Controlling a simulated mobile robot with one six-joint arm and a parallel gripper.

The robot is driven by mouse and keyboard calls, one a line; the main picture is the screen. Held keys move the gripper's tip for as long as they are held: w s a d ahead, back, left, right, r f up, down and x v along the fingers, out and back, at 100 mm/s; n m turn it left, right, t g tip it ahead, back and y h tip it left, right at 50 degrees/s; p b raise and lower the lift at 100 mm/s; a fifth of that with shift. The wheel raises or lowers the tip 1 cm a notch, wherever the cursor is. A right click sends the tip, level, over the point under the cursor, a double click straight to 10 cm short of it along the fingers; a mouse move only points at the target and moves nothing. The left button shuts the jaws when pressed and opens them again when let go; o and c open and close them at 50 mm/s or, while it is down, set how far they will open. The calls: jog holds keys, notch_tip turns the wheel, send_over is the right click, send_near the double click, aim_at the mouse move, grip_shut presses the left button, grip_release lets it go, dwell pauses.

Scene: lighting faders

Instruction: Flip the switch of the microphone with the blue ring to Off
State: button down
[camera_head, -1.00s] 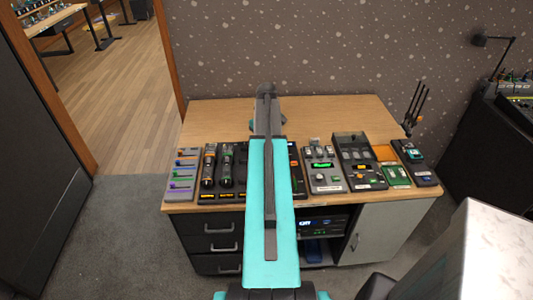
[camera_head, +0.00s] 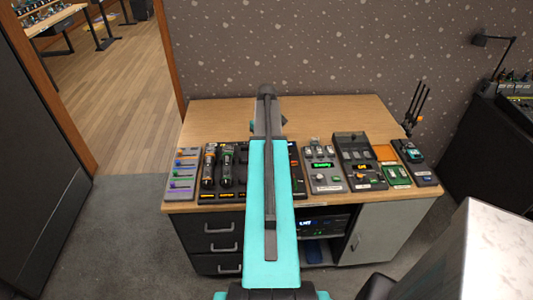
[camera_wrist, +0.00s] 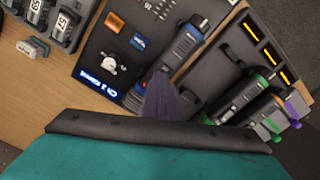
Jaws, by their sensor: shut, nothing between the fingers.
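The microphone with the blue ring (camera_wrist: 191,42) lies in its dark holder in the wrist view, with a grey body running diagonally. My gripper (camera_wrist: 161,76) is shut and empty, a dark purplish shape at the lower end of this microphone. It overlaps that end in the picture; whether it touches cannot be told. The microphone's switch is not clearly visible. In the head view my own arm hides the gripper and the blue-ringed microphone.
A black panel (camera_wrist: 112,62) with orange and blue buttons, a white knob and a lit display lies left of the microphone. The wooden desk (camera_head: 330,112) is clear behind the row of devices. A fader board (camera_head: 182,175) stands at the row's left end.

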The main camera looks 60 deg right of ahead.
jog(key=shift+f, duration=0.45)
dwell(0.5)
jog(key=shift+r, duration=0.1)
notch_tip(320, 180, up, 7)
jog(key=p, duration=0.4)
dwell(0.8)
dwell(0.5)
